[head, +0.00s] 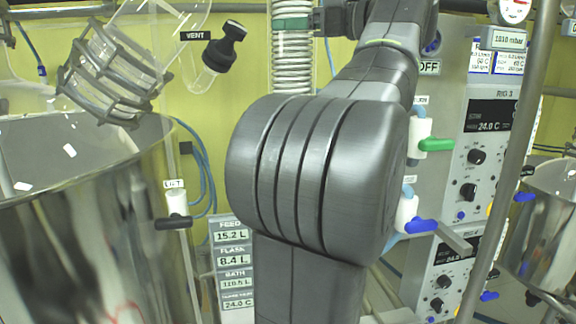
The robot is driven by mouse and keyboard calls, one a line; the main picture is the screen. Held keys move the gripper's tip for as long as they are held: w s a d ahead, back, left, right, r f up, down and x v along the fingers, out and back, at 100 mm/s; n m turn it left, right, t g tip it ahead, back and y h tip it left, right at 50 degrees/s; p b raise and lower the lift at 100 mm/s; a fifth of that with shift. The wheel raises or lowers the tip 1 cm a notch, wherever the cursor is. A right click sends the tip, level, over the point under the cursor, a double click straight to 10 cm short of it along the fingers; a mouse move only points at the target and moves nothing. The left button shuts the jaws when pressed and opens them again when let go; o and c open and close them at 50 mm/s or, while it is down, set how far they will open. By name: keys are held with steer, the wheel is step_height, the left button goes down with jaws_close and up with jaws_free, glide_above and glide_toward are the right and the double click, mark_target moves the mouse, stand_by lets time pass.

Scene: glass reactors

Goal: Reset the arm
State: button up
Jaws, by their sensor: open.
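My arm fills the middle of the head view, its thick grey elbow in front and its forearm rising to the top edge.
A large steel vessel (75,255) stands close on the left, with a caged glass part (110,75) above it. A ribbed white hose (293,62) hangs behind my arm. Valves with a green handle (436,145) and a blue handle (421,225) sit close to its right.

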mark_target(239, 28)
steer(key=p+x, duration=0.3)
steer(key=x, duration=1)
steer(key=shift+s+a+r, duration=0.1)
steer(key=shift+a+r, duration=0.05)
steer(key=shift+a, duration=0.05)
steer(key=shift+a+m+t, duration=0.2)
steer(key=shift+m+t, duration=0.2)
steer(key=shift+m, duration=0.1)
steer(key=m+t+h, duration=0.1)
steer(key=m, duration=0.1)
steer(key=shift+m+t+b, duration=0.3)
steer(key=shift+m+t+h, duration=0.4)
steer(key=shift+m+h, duration=0.1)
steer(key=shift+d, duration=0.1)
